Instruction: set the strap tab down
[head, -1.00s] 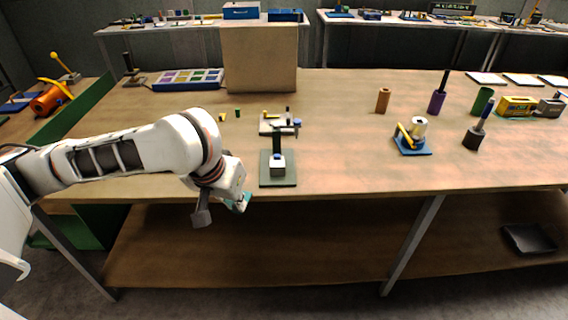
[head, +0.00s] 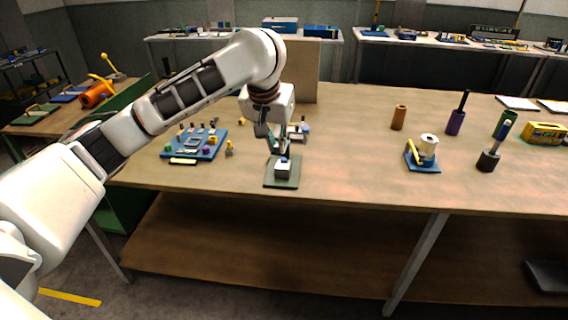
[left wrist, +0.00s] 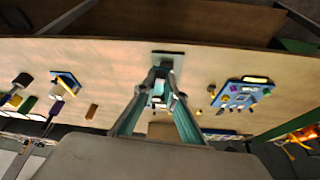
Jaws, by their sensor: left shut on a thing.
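My left gripper (head: 277,145) reaches down from above at the small press stand with a dark green base (head: 282,183) and a pale block (head: 282,170) near the table's front edge. In the left wrist view the teal-lined fingers (left wrist: 160,75) close together in front of that stand (left wrist: 170,54). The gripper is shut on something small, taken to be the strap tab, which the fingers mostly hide. I cannot tell whether it touches the stand. My right gripper is not in view.
A blue board (head: 194,145) with several small parts lies left of the stand. A small fixture (head: 297,132) stands behind it, partly hidden. A blue holder with a white roll (head: 424,153) is at the right. Bare tabletop lies between stand and holder.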

